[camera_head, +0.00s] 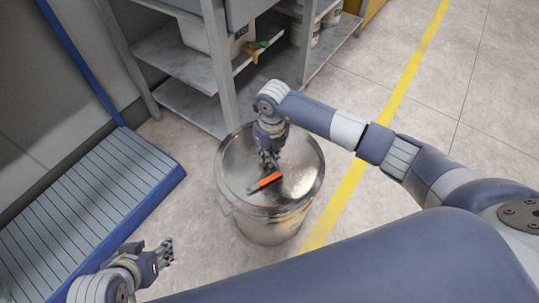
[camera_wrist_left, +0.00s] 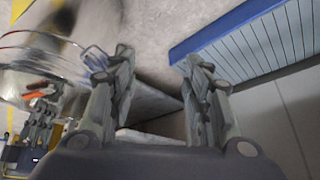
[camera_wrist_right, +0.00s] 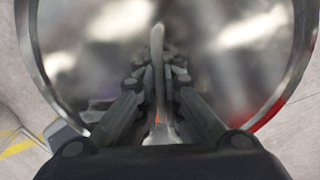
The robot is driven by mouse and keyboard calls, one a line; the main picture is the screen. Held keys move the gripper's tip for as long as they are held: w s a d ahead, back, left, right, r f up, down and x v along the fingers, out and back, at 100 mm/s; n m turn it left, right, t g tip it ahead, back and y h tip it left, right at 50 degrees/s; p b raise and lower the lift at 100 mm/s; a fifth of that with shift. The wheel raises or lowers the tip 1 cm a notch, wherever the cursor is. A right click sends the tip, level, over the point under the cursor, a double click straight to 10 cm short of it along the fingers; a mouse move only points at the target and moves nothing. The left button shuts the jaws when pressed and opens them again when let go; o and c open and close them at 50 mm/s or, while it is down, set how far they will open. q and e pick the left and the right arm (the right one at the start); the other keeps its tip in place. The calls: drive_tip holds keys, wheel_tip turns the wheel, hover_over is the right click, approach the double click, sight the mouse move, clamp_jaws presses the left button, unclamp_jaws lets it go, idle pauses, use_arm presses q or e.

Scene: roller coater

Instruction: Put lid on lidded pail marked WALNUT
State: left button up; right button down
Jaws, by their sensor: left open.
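The shiny metal pail (camera_head: 268,232) stands on the floor in the middle of the head view; no marking is readable on it. A round metal lid (camera_head: 238,165) with an orange and dark handle (camera_head: 264,182) covers its top; I cannot tell whether it is fully seated. My right gripper (camera_head: 268,163) points down at the lid's handle. In the right wrist view its fingers (camera_wrist_right: 157,78) close around a pale upright bar over the lid. My left gripper (camera_head: 166,252) is open and empty, left of the pail; the left wrist view shows its parted fingers (camera_wrist_left: 155,75).
A grey shelf rack (camera_head: 190,100) stands behind the pail, holding a white container with a tap (camera_head: 254,47) and white tubs (camera_head: 305,30). A blue-edged ribbed platform (camera_head: 90,195) lies at left. A yellow floor line (camera_head: 395,100) runs past the pail's right.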

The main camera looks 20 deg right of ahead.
use_arm(q)
drive_tip(key=shift+w+d+r, duration=0.1)
drive_tip(key=shift+w+r, duration=0.1)
drive_tip(key=shift+w, duration=0.15)
use_arm(e)
drive_tip(key=shift+f, duration=0.1)
use_arm(q)
drive_tip(key=shift+w+d+r+t, duration=0.2)
drive_tip(key=shift+w+t, duration=0.2)
drive_tip(key=shift+w, duration=0.05)
drive_tip(key=shift+w+d+r+t+b, duration=0.2)
drive_tip(key=shift+w+t+b, duration=0.1)
drive_tip(key=shift+w, duration=0.3)
use_arm(e)
drive_tip(key=shift+f, duration=0.25)
use_arm(q)
drive_tip(key=shift+w+d+r, duration=0.1)
drive_tip(key=shift+w+r, duration=0.1)
drive_tip(key=shift+w, duration=0.15)
use_arm(e)
drive_tip(key=shift+f, duration=0.1)
use_arm(q)
drive_tip(key=shift+w+r+t, duration=0.15)
drive_tip(key=shift+w+t, duration=0.1)
drive_tip(key=shift+t, duration=0.05)
use_arm(e)
drive_tip(key=shift+f, duration=0.1)
